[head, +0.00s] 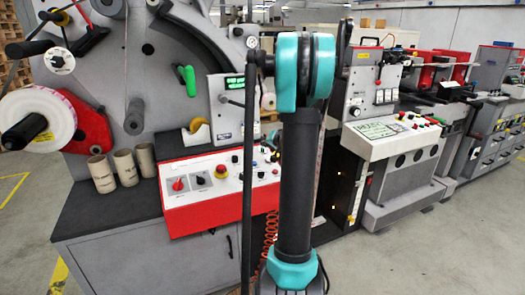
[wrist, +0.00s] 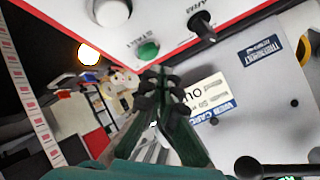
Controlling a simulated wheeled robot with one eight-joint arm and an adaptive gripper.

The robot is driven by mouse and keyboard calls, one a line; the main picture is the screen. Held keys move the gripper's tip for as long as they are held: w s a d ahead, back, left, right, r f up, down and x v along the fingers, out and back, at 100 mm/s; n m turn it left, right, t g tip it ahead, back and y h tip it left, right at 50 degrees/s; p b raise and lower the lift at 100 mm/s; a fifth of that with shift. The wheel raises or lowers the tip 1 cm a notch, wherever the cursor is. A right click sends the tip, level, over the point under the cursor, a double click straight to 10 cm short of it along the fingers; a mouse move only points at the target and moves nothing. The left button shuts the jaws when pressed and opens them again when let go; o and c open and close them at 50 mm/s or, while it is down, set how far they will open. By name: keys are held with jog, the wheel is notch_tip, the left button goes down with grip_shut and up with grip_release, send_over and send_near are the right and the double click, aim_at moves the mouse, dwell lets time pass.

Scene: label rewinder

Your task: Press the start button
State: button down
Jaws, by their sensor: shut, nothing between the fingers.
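The green start button (wrist: 148,50) sits on the white panel face in the wrist view, beside its printed label. My gripper (wrist: 160,80) is shut and empty, with its dark fingertips just below the button in the picture. A small gap shows between the tips and the button in the picture; I cannot tell the depth between them. In the head view the red and white control panel (head: 205,205) stands left of my arm. My arm covers its right part, and my gripper is hidden there.
In the wrist view a white round button (wrist: 108,12) and a black ARM knob (wrist: 203,28) flank the green button. In the head view cardboard cores (head: 125,167) stand left of the panel, and a second machine (head: 390,140) stands right. Floor is open at front right.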

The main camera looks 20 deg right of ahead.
jog(key=shift+f, duration=0.2)
jog(key=shift+w+f, duration=0.1)
jog(key=shift+f, duration=0.1)
